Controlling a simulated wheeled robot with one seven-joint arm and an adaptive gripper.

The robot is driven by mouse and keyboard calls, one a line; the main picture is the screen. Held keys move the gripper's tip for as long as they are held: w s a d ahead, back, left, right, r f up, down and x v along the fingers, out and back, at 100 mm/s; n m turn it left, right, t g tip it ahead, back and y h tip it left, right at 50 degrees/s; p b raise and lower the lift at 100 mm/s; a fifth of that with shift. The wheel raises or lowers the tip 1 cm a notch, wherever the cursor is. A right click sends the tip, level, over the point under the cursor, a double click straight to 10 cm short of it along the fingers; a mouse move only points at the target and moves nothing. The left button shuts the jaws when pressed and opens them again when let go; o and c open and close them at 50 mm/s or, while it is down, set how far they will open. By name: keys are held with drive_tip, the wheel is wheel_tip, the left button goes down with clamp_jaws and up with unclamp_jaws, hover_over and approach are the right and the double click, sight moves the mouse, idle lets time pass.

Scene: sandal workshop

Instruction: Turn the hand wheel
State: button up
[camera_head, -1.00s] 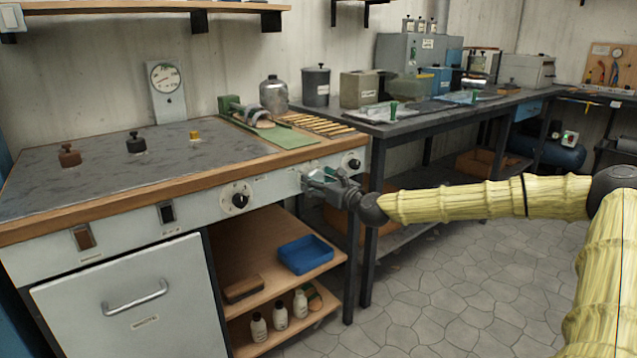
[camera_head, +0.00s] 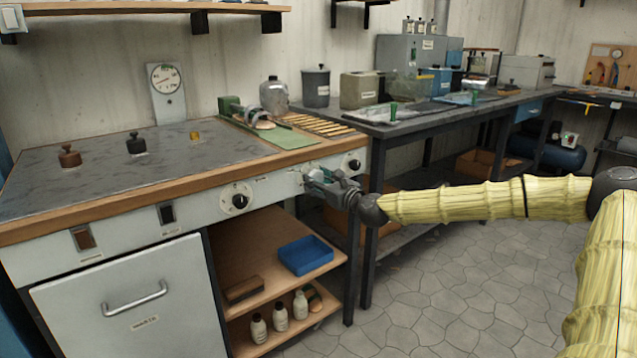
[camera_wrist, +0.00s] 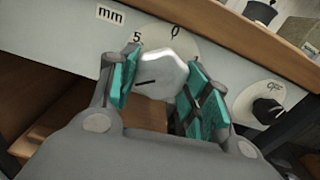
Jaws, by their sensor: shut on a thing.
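The hand wheel (camera_wrist: 161,74) is a pale grey faceted knob with a dark pointer line, set on a round dial plate on the bench's front panel. The plate carries a "5" and a "0", with "mm" lettered to its left. My gripper (camera_wrist: 160,90) has its teal-padded fingers on either side of the wheel and is shut on it. The pointer line lies nearly level, tilted slightly. In the head view my gripper (camera_head: 316,180) is at the right part of the front panel and hides the wheel.
A black knob (camera_head: 239,201) sits left of my gripper, and another black knob (camera_head: 354,164) marked "OFF" sits to its right. The wooden bench edge (camera_head: 150,196) runs just above. Below is an open shelf with a blue tray (camera_head: 306,254). The floor in front is clear.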

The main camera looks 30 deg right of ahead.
drive_tip(key=n, duration=0.5)
drive_tip(key=shift+d+n+b, duration=0.15)
drive_tip(key=shift+n+b, duration=0.15)
drive_tip(key=shift+n, duration=0.1)
drive_tip(key=n+p, duration=0.1)
drive_tip(key=n, duration=0.5)
drive_tip(key=shift+r, duration=0.15)
drive_tip(key=n+p, duration=0.1)
drive_tip(key=n, duration=0.4)
drive_tip(key=shift+r+n+p, duration=0.1)
drive_tip(key=shift+n+p, duration=0.3)
drive_tip(key=n+p, duration=0.3)
drive_tip(key=n, duration=0.3)
drive_tip(key=shift+r+n, duration=0.1)
drive_tip(key=shift+n, duration=0.2)
drive_tip(key=n+p, duration=0.2)
drive_tip(key=n, duration=0.3)
drive_tip(key=n+p, duration=0.1)
drive_tip(key=n, duration=0.5)
drive_tip(key=shift+a+n+p, duration=0.2)
drive_tip(key=shift+n+p, duration=0.1)
drive_tip(key=shift+p, duration=0.05)
drive_tip(key=n, duration=0.5)
drive_tip(key=shift+f+n, duration=0.2)
drive_tip(key=shift+n, duration=0.1)
drive_tip(key=shift+a+n+b, duration=0.1)
drive_tip(key=shift+n+b, duration=0.95)
drive_tip(key=shift+n, duration=1.75)
